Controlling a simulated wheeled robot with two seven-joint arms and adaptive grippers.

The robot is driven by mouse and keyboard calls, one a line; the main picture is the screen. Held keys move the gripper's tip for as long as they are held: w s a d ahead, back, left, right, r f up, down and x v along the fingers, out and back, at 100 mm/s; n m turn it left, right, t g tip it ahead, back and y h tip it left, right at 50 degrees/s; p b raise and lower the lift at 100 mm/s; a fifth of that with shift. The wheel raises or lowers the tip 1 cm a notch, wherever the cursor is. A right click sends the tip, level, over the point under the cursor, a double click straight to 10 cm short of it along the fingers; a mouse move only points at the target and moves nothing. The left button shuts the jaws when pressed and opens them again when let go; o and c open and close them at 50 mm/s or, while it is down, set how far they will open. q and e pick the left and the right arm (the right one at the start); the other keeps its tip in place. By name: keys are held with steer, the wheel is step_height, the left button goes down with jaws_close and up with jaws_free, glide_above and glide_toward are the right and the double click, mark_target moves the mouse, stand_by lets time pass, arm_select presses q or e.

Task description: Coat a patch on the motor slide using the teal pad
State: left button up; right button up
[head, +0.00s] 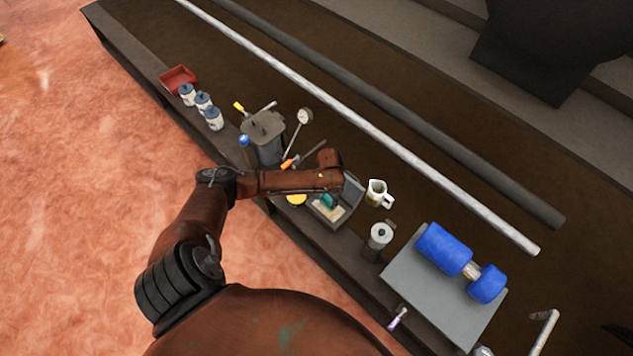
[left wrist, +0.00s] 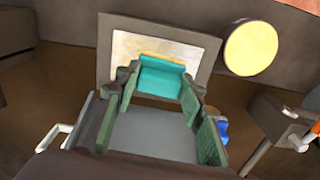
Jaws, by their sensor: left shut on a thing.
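The teal pad (left wrist: 161,78) sits between the green fingers of my left gripper (left wrist: 160,92), which is shut on it. In the head view the left gripper (head: 331,198) is over an open grey tray (head: 350,212), and the teal pad (head: 327,201) shows below my arm. The pad is against or just above a pale patch inside the tray; I cannot tell if they touch. A grey plate (head: 415,283) with a blue motor-like body (head: 443,249), apparently the motor slide, lies to the right, apart from the gripper. My right gripper is not in view.
A metal pot (head: 380,237) and a pitcher (head: 376,194) stand between tray and plate. A yellow disc (left wrist: 251,48) is beside the tray. A grey canister (head: 268,145), several bottles and a red bin (head: 178,79) are at left. A long pale pipe (head: 370,130) runs behind.

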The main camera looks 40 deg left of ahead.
arm_select(q)
steer(key=shift+a, duration=2.4)
steer(key=shift+a+r+p, duration=0.1)
steer(key=shift+a+p, duration=0.1)
steer(key=shift+p, duration=0.1)
steer(key=shift+r+p, duration=0.35)
steer(key=shift+r, duration=0.35)
steer(key=shift+r+p, duration=0.55)
steer(key=shift+r, duration=0.05)
steer(key=shift+r+p, duration=2.45)
steer(key=shift+r, duration=0.15)
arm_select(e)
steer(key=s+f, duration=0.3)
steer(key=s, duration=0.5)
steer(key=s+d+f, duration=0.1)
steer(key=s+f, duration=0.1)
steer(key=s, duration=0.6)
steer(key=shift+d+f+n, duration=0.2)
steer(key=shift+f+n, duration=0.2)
arm_select(q)
steer(key=shift+d, duration=0.1)
